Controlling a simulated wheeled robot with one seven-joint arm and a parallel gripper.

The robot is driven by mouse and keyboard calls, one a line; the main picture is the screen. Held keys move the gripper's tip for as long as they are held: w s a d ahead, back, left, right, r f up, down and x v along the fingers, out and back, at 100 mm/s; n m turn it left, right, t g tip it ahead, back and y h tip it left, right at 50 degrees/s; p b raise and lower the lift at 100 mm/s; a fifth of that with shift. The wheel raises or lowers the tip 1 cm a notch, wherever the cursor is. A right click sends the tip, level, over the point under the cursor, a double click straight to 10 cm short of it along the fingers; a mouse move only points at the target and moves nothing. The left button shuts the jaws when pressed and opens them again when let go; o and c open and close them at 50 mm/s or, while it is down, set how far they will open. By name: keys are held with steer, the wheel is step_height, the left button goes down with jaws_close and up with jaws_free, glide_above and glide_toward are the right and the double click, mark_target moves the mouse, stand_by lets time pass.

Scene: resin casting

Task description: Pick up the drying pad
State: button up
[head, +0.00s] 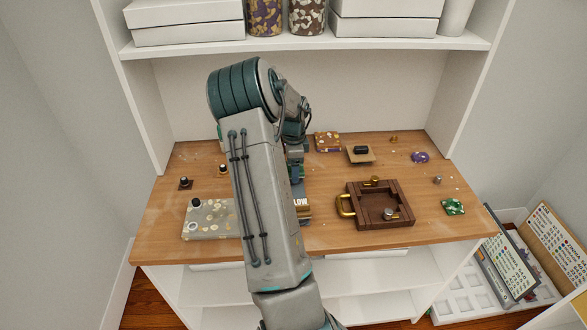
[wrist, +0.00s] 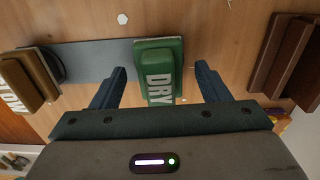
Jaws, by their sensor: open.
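The drying pad (wrist: 158,72) is a green block with "DRY" in white letters. In the wrist view it sits at one end of a flat blue-grey strip (wrist: 95,60). My gripper (wrist: 160,74) is open, with one finger on each side of the pad and a visible gap on both sides. The near end of the pad reaches toward my gripper's palm. In the head view my arm hides the pad, and only a little of my gripper's area shows beside the arm.
A yellow-brown lettered block (wrist: 28,82) lies left of the pad in the wrist view. In the head view a dark wooden tray (head: 352,222) with a brass handle stands to the right, and a pale speckled slab (head: 212,224) to the left. A shelf (head: 400,43) spans above.

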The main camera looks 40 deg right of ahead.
steer(key=c, duration=1.1)
steer(key=shift+r, duration=0.1)
steer(key=r, duration=0.4)
steer(key=shift+s+d+r+b, duration=0.1)
steer(key=shift+s+d+b, duration=0.15)
steer(key=shift+b, duration=0.1)
steer(key=s+d+r, duration=0.2)
steer(key=s, duration=0.1)
steer(key=s+d+r, duration=0.2)
steer(key=s, duration=0.1)
steer(key=s+d+r+b, duration=0.1)
steer(key=s+d+r, duration=0.1)
steer(key=s, duration=0.1)
steer(key=shift+s+r, duration=0.2)
steer(key=shift+r, duration=0.1)
steer(key=shift+a, duration=0.1)
